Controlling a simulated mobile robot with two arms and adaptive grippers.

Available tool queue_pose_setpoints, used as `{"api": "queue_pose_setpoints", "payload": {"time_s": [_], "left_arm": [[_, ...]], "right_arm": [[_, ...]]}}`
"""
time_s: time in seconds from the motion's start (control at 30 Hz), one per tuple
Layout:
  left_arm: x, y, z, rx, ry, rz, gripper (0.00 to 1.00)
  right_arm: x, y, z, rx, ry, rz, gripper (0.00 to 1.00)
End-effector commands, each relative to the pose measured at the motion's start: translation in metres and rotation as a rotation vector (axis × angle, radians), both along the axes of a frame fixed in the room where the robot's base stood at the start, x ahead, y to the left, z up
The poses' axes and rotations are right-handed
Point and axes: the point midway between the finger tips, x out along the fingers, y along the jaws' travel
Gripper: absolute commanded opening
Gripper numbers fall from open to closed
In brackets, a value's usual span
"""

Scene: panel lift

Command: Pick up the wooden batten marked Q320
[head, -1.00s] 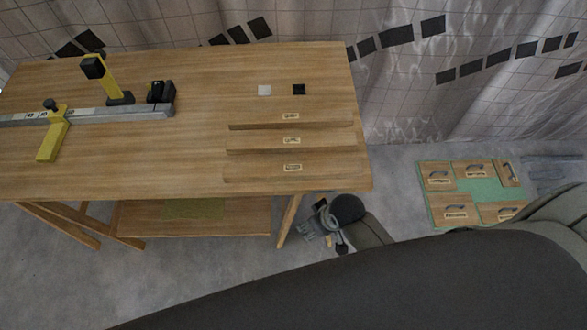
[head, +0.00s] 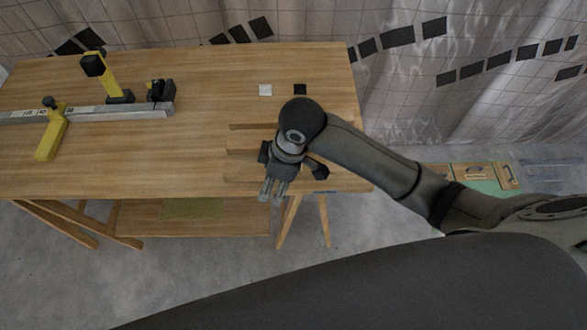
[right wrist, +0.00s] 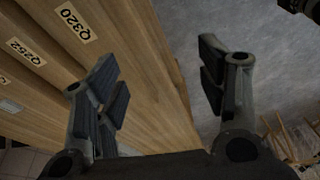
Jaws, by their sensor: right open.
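The batten marked Q320 (right wrist: 76,22) lies on the wooden table, its label readable in the right wrist view. It is the batten nearest the table's front edge; in the head view its left part (head: 240,171) shows and my right arm hides its label. Beside it lies the batten marked Q252 (right wrist: 26,51), and beyond that a third batten (head: 250,127). My right gripper (head: 273,193) is open and empty above the table's front edge, close to the Q320 batten; its spread fingers also show in the right wrist view (right wrist: 160,82).
The table (head: 110,165) has bare room left of the battens. A metal rail (head: 140,110) with yellow stops lies at the back left. White (head: 265,90) and black (head: 300,89) squares lie behind the battens.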

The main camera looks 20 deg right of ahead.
Motion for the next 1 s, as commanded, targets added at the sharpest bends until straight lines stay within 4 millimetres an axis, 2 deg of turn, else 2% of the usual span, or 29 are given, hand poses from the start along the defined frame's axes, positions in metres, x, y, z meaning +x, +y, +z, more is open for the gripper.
{"api": "queue_pose_setpoints", "payload": {"time_s": [0.03,0.2,0.3,0.47,0.8,1.0], "left_arm": [[0.000,0.000,0.000,0.000,0.000,0.000,0.00],[0.000,0.002,0.000,0.003,0.000,-0.001,0.00],[0.000,0.004,0.000,0.005,0.000,0.000,0.00],[0.000,0.007,0.000,0.009,0.000,0.003,0.00],[-0.001,0.009,0.004,0.010,0.001,0.004,0.00],[-0.001,0.009,0.008,0.010,0.001,0.004,0.00]], "right_arm": [[0.013,-0.008,0.006,-0.045,-0.001,0.038,0.65],[0.037,-0.035,0.021,-0.163,0.039,0.129,0.65],[0.047,-0.049,0.029,-0.210,0.061,0.153,0.65],[0.054,-0.061,0.034,-0.245,0.081,0.166,0.65],[0.055,-0.062,-0.011,-0.250,0.085,0.167,0.65],[0.054,-0.063,-0.026,-0.250,0.086,0.169,0.65]]}}
